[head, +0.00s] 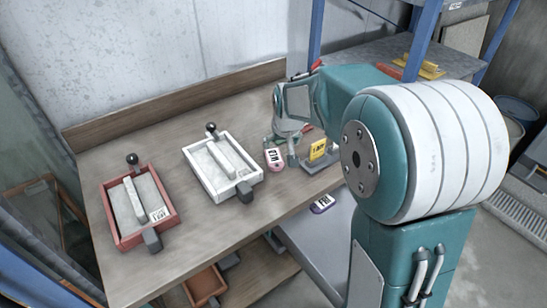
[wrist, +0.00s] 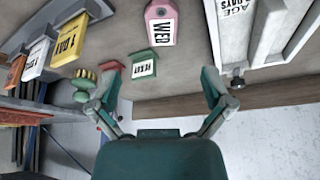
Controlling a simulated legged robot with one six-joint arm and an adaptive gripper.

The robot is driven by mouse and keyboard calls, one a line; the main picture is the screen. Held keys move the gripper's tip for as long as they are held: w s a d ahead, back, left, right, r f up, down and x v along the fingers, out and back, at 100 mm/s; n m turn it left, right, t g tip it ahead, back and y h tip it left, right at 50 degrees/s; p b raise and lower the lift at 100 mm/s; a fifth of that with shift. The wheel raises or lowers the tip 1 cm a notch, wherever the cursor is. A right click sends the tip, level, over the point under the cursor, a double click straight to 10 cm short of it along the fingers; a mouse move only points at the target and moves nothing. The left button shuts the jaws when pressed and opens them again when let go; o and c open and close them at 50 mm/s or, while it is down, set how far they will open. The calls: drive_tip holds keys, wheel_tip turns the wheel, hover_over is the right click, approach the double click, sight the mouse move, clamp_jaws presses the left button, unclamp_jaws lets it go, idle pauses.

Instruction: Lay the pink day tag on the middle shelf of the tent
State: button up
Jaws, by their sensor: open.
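My gripper (head: 282,148) is just behind the tag, low over the bench. In the wrist view my gripper (wrist: 160,73) is open, its fingers wide apart, with no object held. I cannot clearly make out the tent's middle shelf; translucent sheeting (head: 28,130) and a partly visible rack are at the left edge.
A red tray (head: 112,222) and a white tray (head: 201,176) stand left on the bench (head: 200,245). A yellow tag (head: 318,149) stands close right. A green-topped tag (wrist: 143,67) is near the left finger. A purple tag (head: 322,204) lies lower. Blue posts rise behind.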

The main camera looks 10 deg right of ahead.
sight(274, 158)
drive_tip(key=x, duration=0.3)
drive_tip(key=w+x, duration=0.1)
drive_tip(key=x, duration=0.3)
drive_tip(key=shift+w+f, duration=0.1)
drive_tip(key=shift+f, duration=0.05)
drive_tip(key=shift+w+a+x, duration=0.1)
drive_tip(key=shift+w+x, duration=0.05)
drive_tip(key=shift+x, duration=1.2)
drive_tip(key=shift+w+a+x, duration=0.1)
drive_tip(key=shift+w+x, duration=0.05)
drive_tip(key=shift+x, duration=1.25)
drive_tip(key=shift+c, duration=0.3)
drive_tip(key=c, duration=0.8)
